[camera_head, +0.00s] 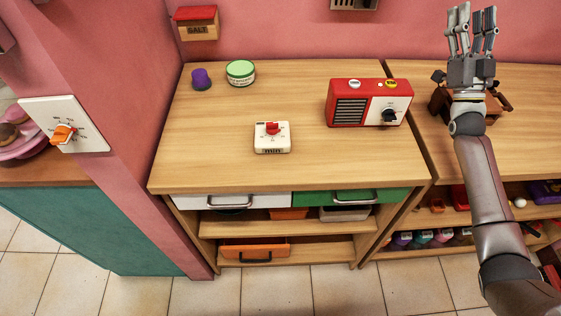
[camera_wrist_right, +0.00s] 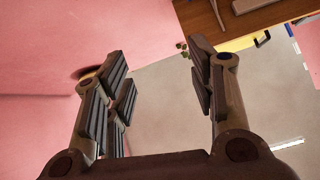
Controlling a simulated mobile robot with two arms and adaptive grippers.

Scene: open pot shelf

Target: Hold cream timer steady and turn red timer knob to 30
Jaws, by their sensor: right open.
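The cream timer (camera_head: 272,143) stands on the wooden counter in the head view, near its middle front. Its red knob (camera_head: 272,128) sits on its upper part; the dial marks are too small to read. My right gripper (camera_head: 471,25) is raised at the upper right of the head view, well to the right of the timer, with its fingers pointing up. It is open and empty; the right wrist view (camera_wrist_right: 160,85) shows its fingers spread apart with nothing between them. The timer is not visible in the wrist view. My left gripper is in neither view.
A red radio (camera_head: 352,103) stands right of the timer. A green-lidded jar (camera_head: 240,73) and a purple item (camera_head: 202,79) stand at the back left. A salt box (camera_head: 197,24) hangs on the pink wall. The counter (camera_head: 215,150) is clear around the timer.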

